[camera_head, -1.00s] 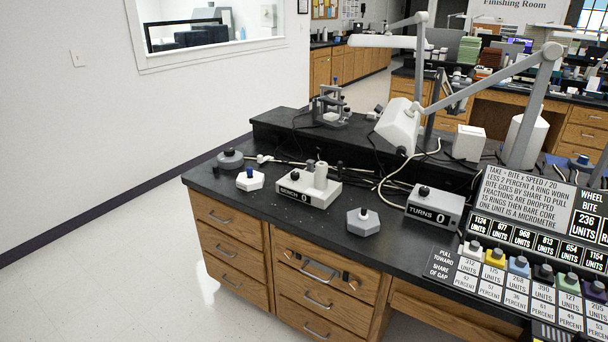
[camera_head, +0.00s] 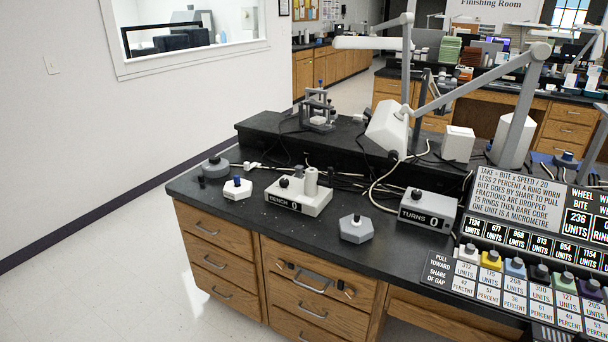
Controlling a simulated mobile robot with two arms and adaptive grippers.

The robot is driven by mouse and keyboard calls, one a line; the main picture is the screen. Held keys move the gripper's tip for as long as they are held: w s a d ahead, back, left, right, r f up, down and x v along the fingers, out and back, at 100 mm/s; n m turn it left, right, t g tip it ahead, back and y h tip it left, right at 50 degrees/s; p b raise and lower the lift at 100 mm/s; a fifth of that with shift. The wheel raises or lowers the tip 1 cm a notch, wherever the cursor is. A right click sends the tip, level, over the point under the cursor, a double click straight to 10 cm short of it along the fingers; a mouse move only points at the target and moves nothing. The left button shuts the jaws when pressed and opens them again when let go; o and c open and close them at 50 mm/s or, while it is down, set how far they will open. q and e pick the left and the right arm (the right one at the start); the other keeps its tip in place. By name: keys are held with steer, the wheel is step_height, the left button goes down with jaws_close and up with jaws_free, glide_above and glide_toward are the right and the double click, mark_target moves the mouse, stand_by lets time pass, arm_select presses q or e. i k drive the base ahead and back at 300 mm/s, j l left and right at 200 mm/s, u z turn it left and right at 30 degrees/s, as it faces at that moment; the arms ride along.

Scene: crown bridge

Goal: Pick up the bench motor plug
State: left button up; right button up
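A small white plug-like piece (camera_head: 250,166) lies on the black bench top at the end of a pale cord, behind the BENCH box. A small dark upright piece (camera_head: 201,182) stands near the bench's left corner. I cannot tell for certain which of them is the bench motor plug. The grey BENCH box (camera_head: 312,207) has a black knob and a pale cylinder on top, and its counter reads 0. Neither of my grippers is in view.
A round grey knobbed base (camera_head: 215,168), a white hexagonal block (camera_head: 237,189), a grey hexagonal block (camera_head: 355,229) and the TURNS box (camera_head: 430,210) stand on the bench (camera_head: 250,222). Cords run along the raised back ledge. Open floor (camera_head: 110,275) lies left.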

mark_target(299, 174)
steer(key=i+j+z, duration=0.1)
steer(key=z, duration=0.25)
steer(key=i+j+z, duration=0.15)
steer(key=z, duration=0.15)
steer(key=i+j+z, duration=0.1)
steer(key=z, duration=0.25)
steer(key=j, duration=0.1)
